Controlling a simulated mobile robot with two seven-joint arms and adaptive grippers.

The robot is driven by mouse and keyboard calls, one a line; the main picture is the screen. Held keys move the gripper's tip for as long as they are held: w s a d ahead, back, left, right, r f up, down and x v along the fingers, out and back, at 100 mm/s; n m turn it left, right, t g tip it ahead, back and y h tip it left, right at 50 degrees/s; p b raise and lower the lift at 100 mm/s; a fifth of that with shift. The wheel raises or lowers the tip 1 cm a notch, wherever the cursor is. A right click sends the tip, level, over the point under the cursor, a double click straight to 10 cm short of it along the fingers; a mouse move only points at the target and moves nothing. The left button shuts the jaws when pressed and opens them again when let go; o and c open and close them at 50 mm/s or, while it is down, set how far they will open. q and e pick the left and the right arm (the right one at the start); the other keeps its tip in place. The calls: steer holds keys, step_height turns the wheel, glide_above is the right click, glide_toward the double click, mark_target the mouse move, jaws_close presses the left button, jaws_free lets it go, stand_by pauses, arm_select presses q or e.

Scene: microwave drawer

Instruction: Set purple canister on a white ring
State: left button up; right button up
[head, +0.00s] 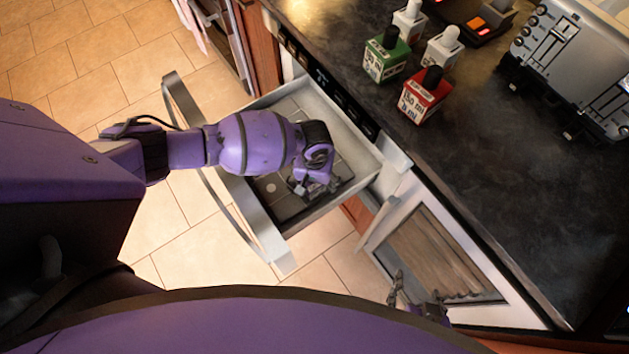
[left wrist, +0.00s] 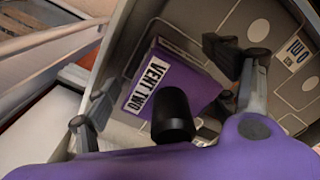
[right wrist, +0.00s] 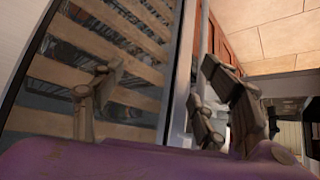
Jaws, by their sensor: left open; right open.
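The purple canister (left wrist: 185,80), a box with a white "VENT TWO" label and a black cap (left wrist: 173,112), is inside the open drawer in the left wrist view. It lies between the spread fingers of my left gripper (left wrist: 165,95), which is open. In the head view my left gripper (head: 314,186) is down in the drawer and hides the canister.
The pulled-out drawer (head: 368,165) has raised walls and a curved metal front handle (head: 236,215). On the dark counter stand a green bottle (head: 386,58), a red bottle (head: 424,97), white bottles (head: 441,46) and a toaster (head: 566,52). A slatted cabinet door (head: 432,258) is near my right gripper.

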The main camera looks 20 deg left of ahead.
arm_select(q)
steer(key=shift+r, duration=0.1)
steer(key=shift+r, duration=0.35)
step_height(320, 180, up, 11)
steer(key=shift+f+p, duration=0.15)
steer(key=shift+p, duration=0.85)
steer(key=shift+r, duration=0.4)
